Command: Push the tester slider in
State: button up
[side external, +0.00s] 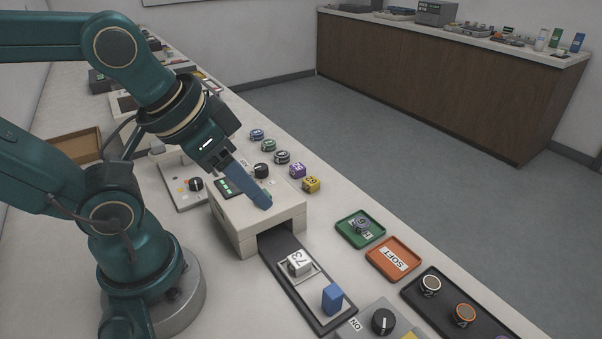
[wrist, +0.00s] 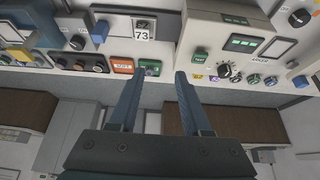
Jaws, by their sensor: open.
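The beige tester (side external: 255,205) stands on the bench, and it also shows in the wrist view (wrist: 235,32). Its dark slider (side external: 310,303) sticks out of the front opening. A white block marked 73 (side external: 299,263) sits in a frame on the slider, also seen in the wrist view (wrist: 142,29). The slider's blue handle (side external: 332,298) stands upright at the outer end; it also shows in the wrist view (wrist: 100,31). My gripper (side external: 263,202) is over the tester's top, away from the handle. In the wrist view its fingers (wrist: 160,73) are apart with nothing between them.
A green tray (side external: 348,236) with a grey disc and an orange tray marked SOFT (side external: 373,262) lie right of the slider. A black tray (side external: 447,312) of round pieces and a knob panel (side external: 362,326) are near its outer end. Small discs and cubes (side external: 297,170) stand behind the tester.

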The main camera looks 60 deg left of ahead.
jog(key=n+g, duration=0.1)
jog(key=g, duration=0.3)
send_over(334, 290)
jog(key=w+a, duration=0.2)
notch_tip(334, 290, down, 4)
jog(key=shift+m+g, duration=0.4)
jog(key=shift+g, duration=0.4)
jog(key=f, duration=0.1)
jog(key=s+d+f, duration=0.1)
jog(key=f, duration=0.1)
jog(key=shift+s+d+f, duration=0.5)
jog(key=shift+s+f, duration=0.05)
jog(key=shift+f, duration=2.5)
grip_shut()
